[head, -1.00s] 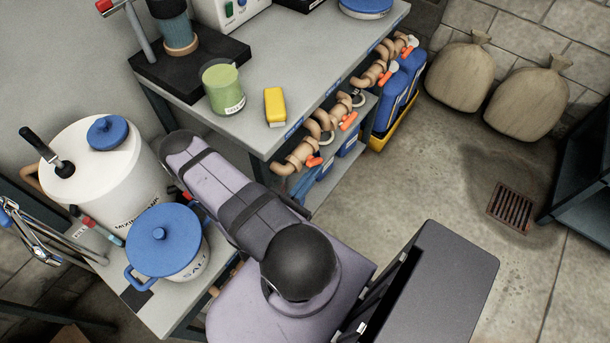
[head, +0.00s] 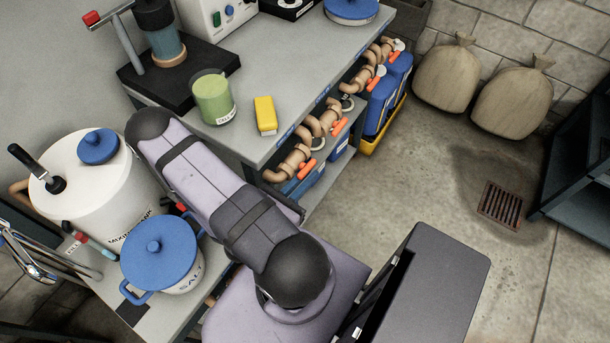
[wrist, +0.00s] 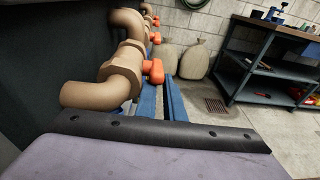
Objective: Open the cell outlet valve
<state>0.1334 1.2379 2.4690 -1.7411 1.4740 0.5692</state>
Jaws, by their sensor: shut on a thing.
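A row of tan pipes with orange-handled valves runs along the bench front. The nearest valve has an orange handle (head: 307,168), slanted in the head view; farther orange handles (head: 340,127) follow behind it. I cannot tell which one is the cell outlet valve. In the wrist view, a thick tan pipe and valve body (wrist: 124,62) stand close, with an orange handle (wrist: 153,70) on the right side. My purple and black arm crosses the head view from lower middle to upper left. My gripper and its jaws do not show in either view.
The grey bench (head: 300,65) bears a green jar (head: 213,98) and yellow block (head: 265,115). Blue containers (head: 385,98) stand below the pipes. A white tank (head: 95,185) and blue-lidded salt pot (head: 160,255) sit left, near my arm. The floor around the drain (head: 500,205) is clear.

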